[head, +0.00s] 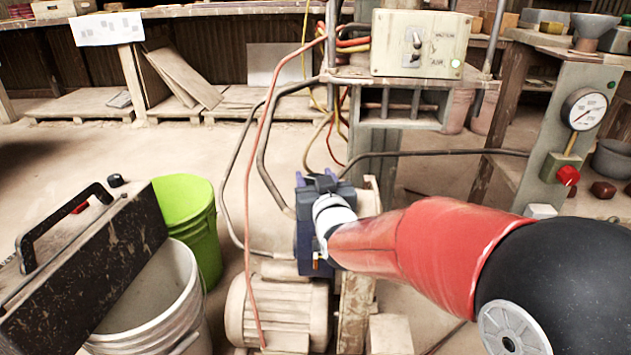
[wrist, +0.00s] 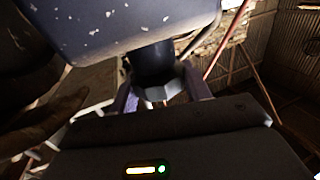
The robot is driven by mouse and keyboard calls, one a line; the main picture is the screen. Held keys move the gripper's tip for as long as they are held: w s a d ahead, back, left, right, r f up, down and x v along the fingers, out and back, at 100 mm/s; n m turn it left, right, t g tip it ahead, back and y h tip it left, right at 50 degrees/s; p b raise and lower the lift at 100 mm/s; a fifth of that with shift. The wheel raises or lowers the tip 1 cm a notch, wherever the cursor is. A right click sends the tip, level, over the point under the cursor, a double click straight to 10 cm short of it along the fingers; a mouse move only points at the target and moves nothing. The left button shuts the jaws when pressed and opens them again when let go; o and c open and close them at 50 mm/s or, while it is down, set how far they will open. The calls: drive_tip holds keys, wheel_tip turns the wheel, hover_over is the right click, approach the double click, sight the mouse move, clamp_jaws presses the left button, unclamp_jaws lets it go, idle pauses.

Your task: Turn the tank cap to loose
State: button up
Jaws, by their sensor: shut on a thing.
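The tank (wrist: 120,28) is dark blue with chipped paint and fills the top of the wrist view. A short dark neck (wrist: 152,62) stands out from it toward me, and the pale faceted cap (wrist: 161,92) is at its end. My gripper (wrist: 162,84) is shut on the cap, one finger on each side. In the head view, the blue tank (head: 304,236) is at the end of my reaching arm, behind the motor. My arm hides the cap and fingers there. No mark showing how far the cap is turned is readable.
A beige motor (head: 275,312) sits below the tank. A red hose (head: 252,190) and dark cables hang close to its left. A green bucket (head: 190,215) and a white bucket (head: 160,300) stand at the left. A switch box (head: 420,43) is above, and a gauge post (head: 575,130) at the right.

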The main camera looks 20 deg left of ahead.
idle(0.4)
drive_tip(key=o, duration=1)
drive_tip(key=shift+v, duration=3.9)
drive_tip(key=shift+d, duration=0.1)
